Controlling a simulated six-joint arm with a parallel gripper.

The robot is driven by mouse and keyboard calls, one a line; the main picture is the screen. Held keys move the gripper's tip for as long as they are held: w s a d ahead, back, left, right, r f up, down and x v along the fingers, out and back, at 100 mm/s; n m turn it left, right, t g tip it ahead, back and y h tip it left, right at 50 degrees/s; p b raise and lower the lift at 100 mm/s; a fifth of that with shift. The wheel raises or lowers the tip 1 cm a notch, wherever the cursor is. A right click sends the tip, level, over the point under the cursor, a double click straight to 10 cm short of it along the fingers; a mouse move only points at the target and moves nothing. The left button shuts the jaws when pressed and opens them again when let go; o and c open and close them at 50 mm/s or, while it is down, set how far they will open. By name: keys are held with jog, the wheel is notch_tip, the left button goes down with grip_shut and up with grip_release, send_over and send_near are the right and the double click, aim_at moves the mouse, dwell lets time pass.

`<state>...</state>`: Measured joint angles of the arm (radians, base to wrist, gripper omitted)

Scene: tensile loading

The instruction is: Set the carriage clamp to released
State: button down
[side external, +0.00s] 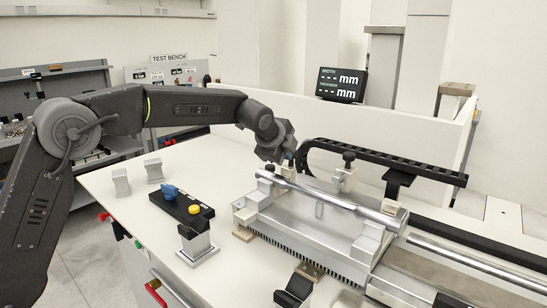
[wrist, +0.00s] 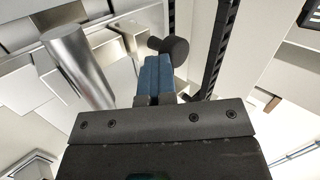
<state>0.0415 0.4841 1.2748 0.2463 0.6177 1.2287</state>
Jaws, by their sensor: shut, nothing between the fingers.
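My gripper (side external: 289,160) is above the back left part of the metal carriage (side external: 315,215), close to the cylindrical bar. In the wrist view its blue fingers (wrist: 154,76) are together with nothing between them. A black round knob (wrist: 174,49) shows just beyond the fingertips there; I cannot tell whether they touch it. In the side view a black knob (side external: 349,156) stands on a post behind the bar, right of my gripper. I cannot tell for certain which part is the carriage clamp or its setting.
A silver bar (side external: 335,200) lies across the carriage and also shows in the wrist view (wrist: 78,66). A black cable chain (side external: 385,160) runs behind. A black control box (side external: 180,207) with blue and yellow knobs stands at left. A display (side external: 341,84) stands at the back.

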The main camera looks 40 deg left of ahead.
jog(key=shift+w, duration=0.1)
jog(key=s, duration=0.4)
jog(key=shift+s+d+r, duration=0.35)
jog(key=shift+d+r, duration=0.05)
jog(key=v, duration=0.9)
jog(key=shift+s, duration=0.2)
